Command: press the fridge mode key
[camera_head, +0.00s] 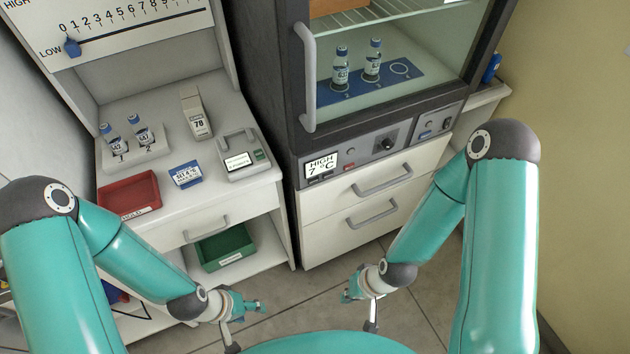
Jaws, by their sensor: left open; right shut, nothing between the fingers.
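The fridge (299,120) stands at the centre with its glass door shut. Its control panel lies below the door. The panel's display (321,167) reads HIGH 7 °C. Beside the display are a small grey key (350,152) and a small red key (349,166); their labels are too small to read, so I cannot tell which is the mode key. A black knob (387,144) sits further right. My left gripper (258,306) is open and empty, low in front of the bench. My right gripper (349,293) is shut and empty, below the fridge drawers. Both are apart from the panel.
Two drawers with grey handles (382,181) lie under the panel. Two vials stand on a blue mat (408,83) inside the fridge. The left bench holds a red tray (128,197), a vial rack (136,160) and a small device (243,156). A green tray (225,247) lies below. The floor before the fridge is clear.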

